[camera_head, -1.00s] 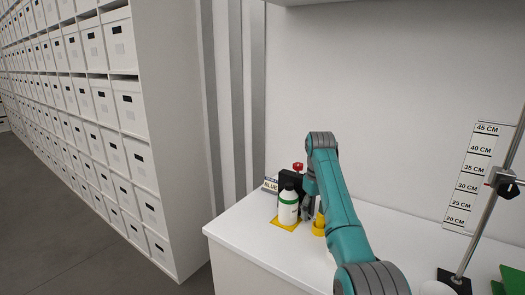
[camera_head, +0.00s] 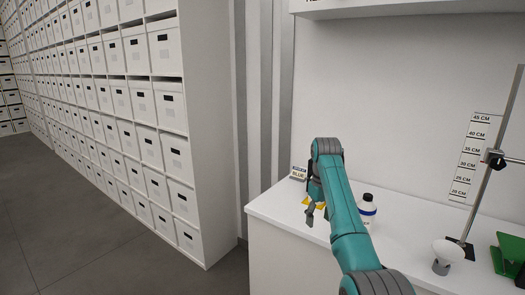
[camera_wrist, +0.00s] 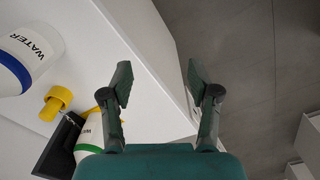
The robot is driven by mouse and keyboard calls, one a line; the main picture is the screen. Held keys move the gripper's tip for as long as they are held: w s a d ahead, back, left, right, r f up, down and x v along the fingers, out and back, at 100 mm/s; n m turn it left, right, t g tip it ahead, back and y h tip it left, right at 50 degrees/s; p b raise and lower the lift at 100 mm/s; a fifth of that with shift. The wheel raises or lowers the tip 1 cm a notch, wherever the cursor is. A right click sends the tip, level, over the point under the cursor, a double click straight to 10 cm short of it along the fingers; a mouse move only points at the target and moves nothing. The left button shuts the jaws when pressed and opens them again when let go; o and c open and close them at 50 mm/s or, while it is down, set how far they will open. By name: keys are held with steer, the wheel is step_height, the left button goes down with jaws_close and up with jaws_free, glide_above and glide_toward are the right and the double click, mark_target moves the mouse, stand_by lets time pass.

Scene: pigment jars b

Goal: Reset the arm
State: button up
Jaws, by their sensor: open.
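My gripper (camera_wrist: 158,84) is open and empty in the wrist view, with bare floor and the table edge showing between its fingers. In the head view my gripper (camera_head: 314,212) hangs near the left end of the white table (camera_head: 275,212). A white bottle marked WATER with a blue band (camera_wrist: 30,52) is at the left of the wrist view; a blue-banded bottle (camera_head: 367,210) stands right of my arm in the head view. A green-banded bottle (camera_wrist: 88,143) is partly hidden behind my gripper. A yellow piece (camera_wrist: 57,99) lies between the bottles.
A BLUE label (camera_head: 299,173) stands at the table's back left. A metal stand (camera_head: 487,170), a white funnel-like piece (camera_head: 445,252) and a green object (camera_head: 508,258) are at the right. Shelves of white boxes (camera_head: 130,110) line the left. The floor (camera_head: 70,225) is clear.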

steer(key=s+f+m+t, duration=0.1)
steer(key=s+f+t, duration=0.15)
steer(key=f, duration=1.15)
steer(key=s+f+t, duration=0.1)
steer(key=s+f, duration=0.3)
steer(key=f, duration=1.1)
steer(key=s+f+m+t, duration=0.1)
steer(key=s+f+t, duration=0.1)
steer(key=s+f, duration=0.7)
steer(key=s+f+t, duration=0.2)
steer(key=s+f, duration=0.5)
steer(key=s, duration=0.5)
steer(key=s+r+m+t, duration=0.1)
steer(key=s+r+t, duration=0.15)
steer(key=s, duration=0.95)
steer(key=s+r+m+t, duration=0.1)
steer(key=s+r, duration=0.2)
steer(key=s, duration=1)
steer(key=s+r+t, duration=0.2)
steer(key=s+r, duration=0.6)
steer(key=r, duration=0.4)
steer(key=s+r+m+t, duration=0.1)
steer(key=s+r, duration=0.7)
steer(key=r, duration=0.4)
steer(key=shift+s+d+t, duration=0.15)
steer(key=shift+d+t, duration=0.1)
steer(key=shift+t, duration=0.15)
